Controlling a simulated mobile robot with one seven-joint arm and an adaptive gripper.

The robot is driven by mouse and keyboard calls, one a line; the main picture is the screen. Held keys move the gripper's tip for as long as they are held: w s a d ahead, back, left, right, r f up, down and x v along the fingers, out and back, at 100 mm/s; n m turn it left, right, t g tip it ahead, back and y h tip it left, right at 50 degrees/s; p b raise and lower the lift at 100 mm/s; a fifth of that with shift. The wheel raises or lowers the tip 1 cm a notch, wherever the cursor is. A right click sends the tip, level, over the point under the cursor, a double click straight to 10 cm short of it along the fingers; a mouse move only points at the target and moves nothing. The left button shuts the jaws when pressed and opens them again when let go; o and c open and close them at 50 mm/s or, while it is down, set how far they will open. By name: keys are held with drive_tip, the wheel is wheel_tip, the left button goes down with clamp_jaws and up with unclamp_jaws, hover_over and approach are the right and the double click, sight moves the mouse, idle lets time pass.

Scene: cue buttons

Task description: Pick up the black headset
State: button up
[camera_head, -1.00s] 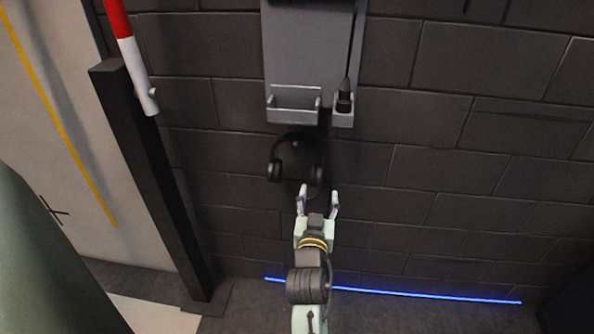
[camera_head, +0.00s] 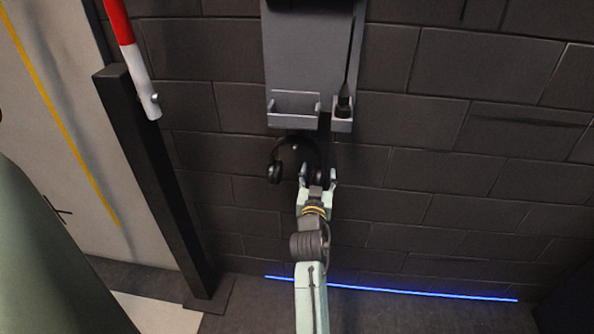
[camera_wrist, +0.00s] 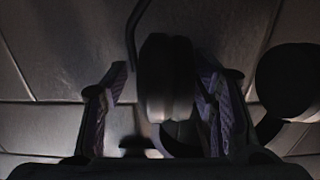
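The black headset (camera_head: 276,172) hangs on the dark wall just below the grey wall unit, its headband at the top. My gripper (camera_head: 318,176) is at its right ear cup and partly hides that cup. In the wrist view, one ear cup (camera_wrist: 167,78) lies between the two fingers of my gripper (camera_wrist: 160,105), and the other ear cup (camera_wrist: 290,80) is off to the right. The fingers are apart, with a gap showing at the left of the cup. The right finger looks close to the cup; contact cannot be told.
The grey wall unit (camera_head: 312,60) with a small tray (camera_head: 294,108) and a black handheld device (camera_head: 343,104) is right above the headset. A dark post (camera_head: 150,175) and a red and white pole (camera_head: 130,50) stand at the left. The wall at the right is clear.

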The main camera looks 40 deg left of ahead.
clamp_jaws()
idle(0.5)
drive_tip(key=shift+r, duration=0.15)
